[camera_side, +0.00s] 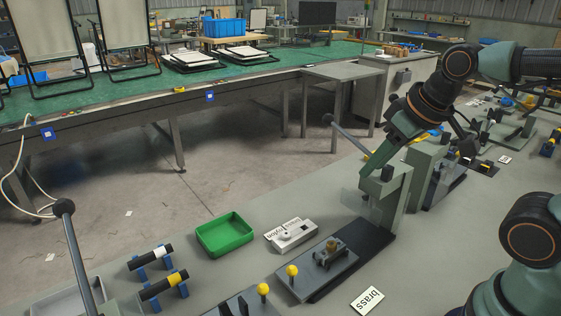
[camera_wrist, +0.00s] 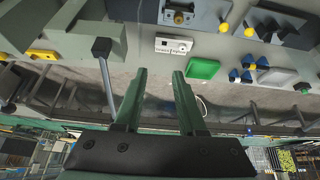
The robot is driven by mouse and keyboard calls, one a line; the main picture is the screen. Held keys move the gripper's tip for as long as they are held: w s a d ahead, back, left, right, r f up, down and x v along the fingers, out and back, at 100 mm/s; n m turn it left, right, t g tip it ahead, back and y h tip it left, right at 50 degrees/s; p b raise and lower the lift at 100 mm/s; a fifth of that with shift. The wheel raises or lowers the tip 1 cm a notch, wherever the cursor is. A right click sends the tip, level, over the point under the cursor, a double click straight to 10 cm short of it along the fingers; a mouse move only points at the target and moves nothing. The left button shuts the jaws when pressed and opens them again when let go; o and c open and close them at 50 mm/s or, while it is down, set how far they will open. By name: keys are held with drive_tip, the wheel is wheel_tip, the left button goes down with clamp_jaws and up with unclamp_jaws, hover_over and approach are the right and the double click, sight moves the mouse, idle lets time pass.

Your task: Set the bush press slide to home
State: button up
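The press (camera_side: 393,195) is a grey-green column with a long dark lever and a clear guard. In front of it is a grey slide plate (camera_side: 300,287) that carries a brass-coloured fixture (camera_side: 329,250) and a yellow ball knob (camera_side: 292,270). The plate lies partly over a dark base strip (camera_side: 352,262), out in front of the column. The fixture also shows at the top of the wrist view (camera_wrist: 178,16). My gripper (camera_wrist: 159,72) is open and empty, its two green fingers apart. In the side view it is high near the press top, away from the knob.
A green tray (camera_side: 224,236), a white labelled block (camera_side: 291,235) and a "brass" card (camera_side: 367,300) lie around the slide. A second yellow knob (camera_side: 263,290) stands to the left. The press lever (camera_side: 345,133) reaches up and left.

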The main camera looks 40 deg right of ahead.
drive_tip(key=n, duration=0.1)
drive_tip(key=n+g, duration=0.8)
drive_tip(key=n, duration=1.1)
approach(291, 266)
drive_tip(key=shift+h, duration=0.5)
drive_tip(key=x, duration=0.7)
drive_tip(key=a+x, duration=0.1)
drive_tip(key=x, duration=0.3)
drive_tip(key=shift+f, duration=0.2)
clamp_jaws()
drive_tip(key=shift+r, duration=0.1)
